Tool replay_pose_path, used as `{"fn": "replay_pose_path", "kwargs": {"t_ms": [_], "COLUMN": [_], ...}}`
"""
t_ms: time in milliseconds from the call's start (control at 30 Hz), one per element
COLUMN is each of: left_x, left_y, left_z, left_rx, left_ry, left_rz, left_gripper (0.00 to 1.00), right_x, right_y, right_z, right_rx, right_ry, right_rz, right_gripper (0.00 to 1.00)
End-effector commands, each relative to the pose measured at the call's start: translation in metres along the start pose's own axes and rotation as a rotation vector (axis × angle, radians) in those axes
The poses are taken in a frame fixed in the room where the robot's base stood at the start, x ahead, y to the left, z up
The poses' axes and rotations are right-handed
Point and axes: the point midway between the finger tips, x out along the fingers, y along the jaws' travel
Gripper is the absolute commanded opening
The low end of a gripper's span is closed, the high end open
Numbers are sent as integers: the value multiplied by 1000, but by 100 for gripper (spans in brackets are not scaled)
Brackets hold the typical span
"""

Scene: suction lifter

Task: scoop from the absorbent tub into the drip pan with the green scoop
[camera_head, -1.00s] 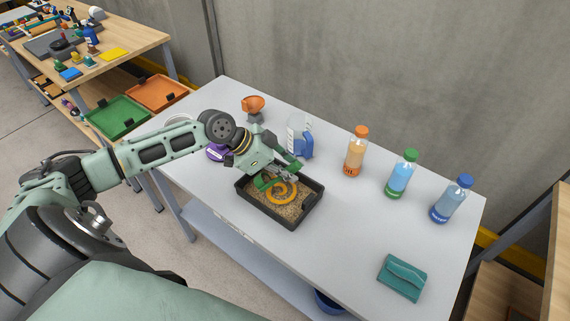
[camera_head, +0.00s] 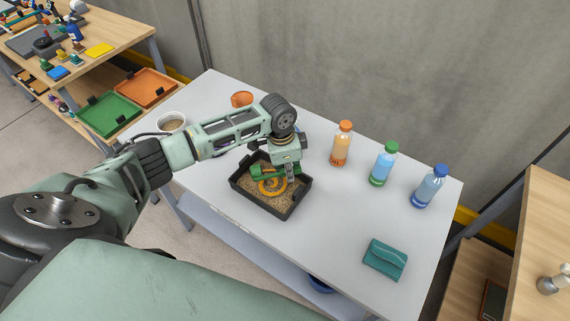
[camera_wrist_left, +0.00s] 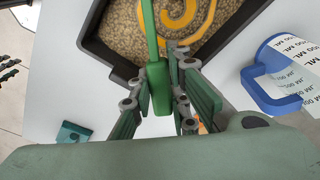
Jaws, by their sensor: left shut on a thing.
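The drip pan (camera_head: 264,207) is a black tray on the table, holding tan granules and an orange spiral; its near part also shows in the left wrist view (camera_wrist_left: 95,48). The absorbent tub (camera_head: 160,121) is a white round tub with tan contents at the table's left end. My left gripper (camera_head: 288,172) is over the pan's far right part, shut on the green scoop (camera_head: 262,172). The scoop's green handle (camera_wrist_left: 158,85) sits between the fingers in the left wrist view. The scoop's bowl is not clear to see. My right gripper is not in view.
Orange (camera_head: 342,145), green (camera_head: 382,165) and blue (camera_head: 428,187) capped bottles stand to the right. A teal pouch (camera_head: 385,258) lies at front right. A jug with a blue handle (camera_wrist_left: 270,95) is close to the gripper. An orange object (camera_head: 242,99) stands behind my arm.

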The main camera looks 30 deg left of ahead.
Motion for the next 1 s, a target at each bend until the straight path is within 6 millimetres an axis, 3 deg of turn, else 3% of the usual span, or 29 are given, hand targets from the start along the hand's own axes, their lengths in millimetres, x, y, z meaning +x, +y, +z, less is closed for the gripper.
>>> {"fn": "replay_pose_path", "kwargs": {"t_ms": [167, 433, 1000], "left_x": [11, 28, 36], "left_y": [0, 0, 0], "left_z": [-5, -3, -2], "left_rx": [1, 1, 2], "left_ry": [-165, -384, -558], "left_rz": [-1, -1, -1], "left_gripper": [0, 0, 0], "right_x": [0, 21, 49], "right_y": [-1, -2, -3], "right_z": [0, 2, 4], "right_rx": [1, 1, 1], "right_ry": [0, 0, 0], "right_rz": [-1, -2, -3], "right_gripper": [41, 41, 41]}}
